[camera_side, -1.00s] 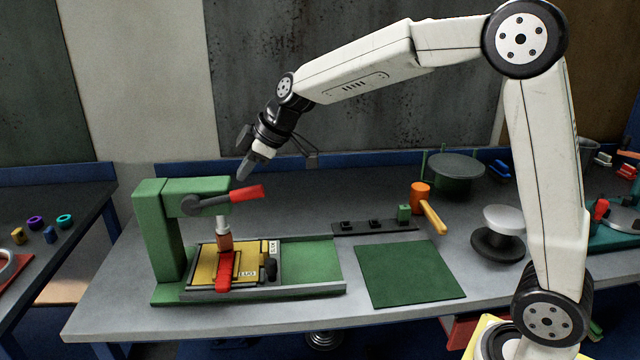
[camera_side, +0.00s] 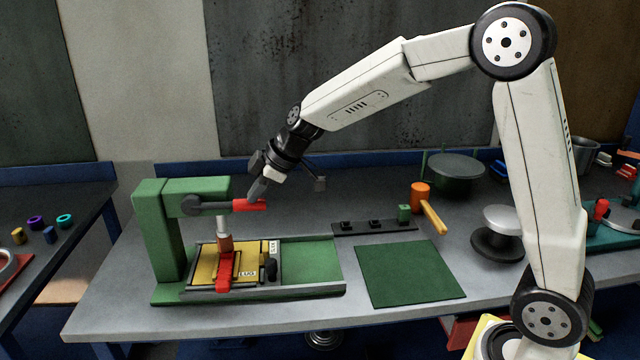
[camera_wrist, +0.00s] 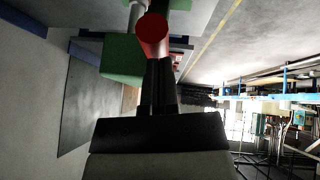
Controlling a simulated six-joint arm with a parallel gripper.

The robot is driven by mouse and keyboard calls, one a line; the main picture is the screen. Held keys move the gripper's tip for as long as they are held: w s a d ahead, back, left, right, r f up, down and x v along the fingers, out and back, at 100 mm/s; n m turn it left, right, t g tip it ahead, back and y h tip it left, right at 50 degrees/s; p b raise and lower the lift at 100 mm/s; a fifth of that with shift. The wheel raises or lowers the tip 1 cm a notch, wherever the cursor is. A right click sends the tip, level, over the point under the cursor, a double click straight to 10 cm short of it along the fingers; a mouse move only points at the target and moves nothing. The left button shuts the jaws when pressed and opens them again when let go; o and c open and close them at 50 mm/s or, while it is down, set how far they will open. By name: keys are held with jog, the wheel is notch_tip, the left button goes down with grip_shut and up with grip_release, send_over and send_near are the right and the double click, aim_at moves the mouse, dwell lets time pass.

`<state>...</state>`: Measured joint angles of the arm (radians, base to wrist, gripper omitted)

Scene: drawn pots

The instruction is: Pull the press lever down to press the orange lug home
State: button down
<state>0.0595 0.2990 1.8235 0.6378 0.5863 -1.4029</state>
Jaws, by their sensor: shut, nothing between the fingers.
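The green press (camera_side: 158,235) stands at the left of the bench. Its lever has a red handle (camera_side: 249,205) that lies about level and points right; its end also shows in the wrist view (camera_wrist: 152,34). My gripper (camera_side: 254,194) is shut and empty, its tips at the top of the handle near the outer end, seemingly touching it. In the wrist view the closed fingers (camera_wrist: 159,68) reach the handle. The pale ram (camera_side: 221,223) comes down onto the orange-brown lug (camera_side: 225,243) over the yellow fixture (camera_side: 204,264). How deep the lug sits is hard to tell.
A red clamp bar (camera_side: 224,272) lies across the fixture in front of the lug. A green mat (camera_side: 410,275), an orange mallet (camera_side: 420,196) and a dark knob-topped stand (camera_side: 497,240) are to the right. The bench between the press and mat is mostly clear.

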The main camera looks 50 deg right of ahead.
jog(key=shift+s+d+f, duration=0.15)
jog(key=shift+s+f, duration=0.05)
jog(key=shift+f, duration=0.4)
jog(key=shift+r, duration=0.65)
jog(key=v, duration=1.2)
jog(key=shift+s+r, duration=0.2)
jog(key=shift+s, duration=0.1)
jog(key=shift+f, duration=0.1)
jog(key=s+f+m+g+h, duration=0.1)
jog(key=s+f+m, duration=0.4)
jog(key=s+f, duration=0.3)
jog(key=s+a+f+m+g+h, duration=0.1)
jog(key=s+f+m, duration=0.4)
jog(key=f, duration=0.9)
jog(key=s+g+h, duration=0.1)
jog(key=s, duration=0.2)
jog(key=shift+s+h, duration=0.25)
jog(key=shift+h, duration=0.05)
